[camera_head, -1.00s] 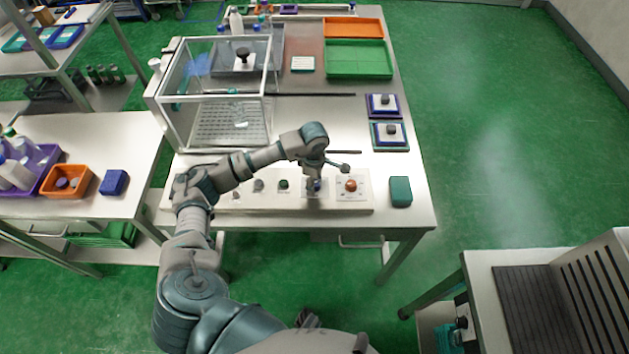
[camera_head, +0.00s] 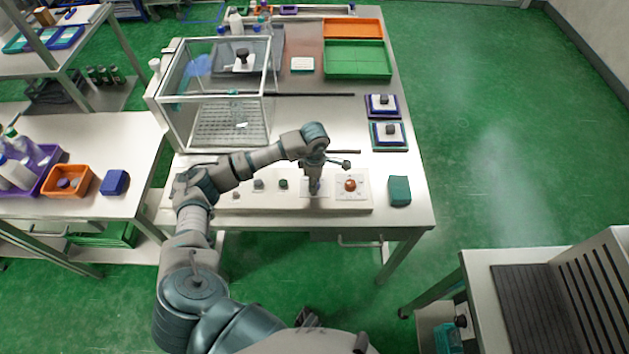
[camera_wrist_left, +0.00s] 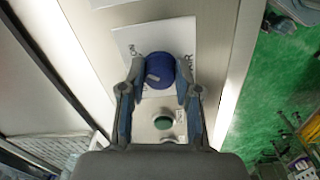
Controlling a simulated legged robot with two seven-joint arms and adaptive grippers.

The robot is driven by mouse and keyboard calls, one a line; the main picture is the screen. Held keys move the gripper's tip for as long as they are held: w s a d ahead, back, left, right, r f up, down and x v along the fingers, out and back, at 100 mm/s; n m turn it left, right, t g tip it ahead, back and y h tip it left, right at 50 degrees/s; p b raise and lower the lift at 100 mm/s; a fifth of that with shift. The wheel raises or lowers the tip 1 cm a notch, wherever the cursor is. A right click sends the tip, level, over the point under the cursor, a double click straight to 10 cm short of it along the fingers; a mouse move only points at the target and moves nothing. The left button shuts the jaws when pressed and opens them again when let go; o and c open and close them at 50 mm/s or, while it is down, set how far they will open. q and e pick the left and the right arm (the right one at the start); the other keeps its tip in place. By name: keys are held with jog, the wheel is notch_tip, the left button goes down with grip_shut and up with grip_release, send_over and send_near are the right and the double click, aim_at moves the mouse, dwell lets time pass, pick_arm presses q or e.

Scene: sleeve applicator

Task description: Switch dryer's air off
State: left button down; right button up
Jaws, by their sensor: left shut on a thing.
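A blue rotary knob (camera_wrist_left: 160,70) with a pale pointer mark sits on a white printed plate (camera_wrist_left: 128,42) on the control panel. My left gripper (camera_wrist_left: 160,78) has one finger on each side of this knob and is shut on it. In the head view my left gripper (camera_head: 315,190) points down at the panel (camera_head: 220,203), and its fingers hide most of the blue knob. The plate's printed words are partly covered and too small to read. My right gripper is not in view.
A red-orange knob (camera_head: 350,185) lies just right of the gripper. A green button (camera_head: 283,184) and grey knobs (camera_head: 258,184) lie left. A teal box (camera_head: 399,190) stands at the panel's right end. A clear glass enclosure (camera_head: 215,95) stands behind the arm.

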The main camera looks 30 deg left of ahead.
pick_arm(q)
jog(key=shift+a+r+n, duration=0.1)
jog(key=shift+n, duration=0.8)
jog(key=n, duration=0.2)
jog(key=shift+n+p, duration=0.3)
jog(key=shift+p, duration=0.1)
jog(key=shift+n, duration=0.5)
jog(key=n+p, duration=0.1)
jog(key=n, duration=0.2)
jog(key=shift+n, duration=0.3)
jog(key=n+p, duration=0.1)
jog(key=n, duration=0.2)
jog(key=shift+n, duration=0.3)
jog(key=shift+n+p, duration=0.75)
jog(key=shift+n, duration=1.25)
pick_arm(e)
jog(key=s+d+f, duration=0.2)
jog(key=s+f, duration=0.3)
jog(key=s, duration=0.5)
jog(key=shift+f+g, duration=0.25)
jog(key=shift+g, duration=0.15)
pick_arm(q)
jog(key=c, duration=0.8)
grip_release()
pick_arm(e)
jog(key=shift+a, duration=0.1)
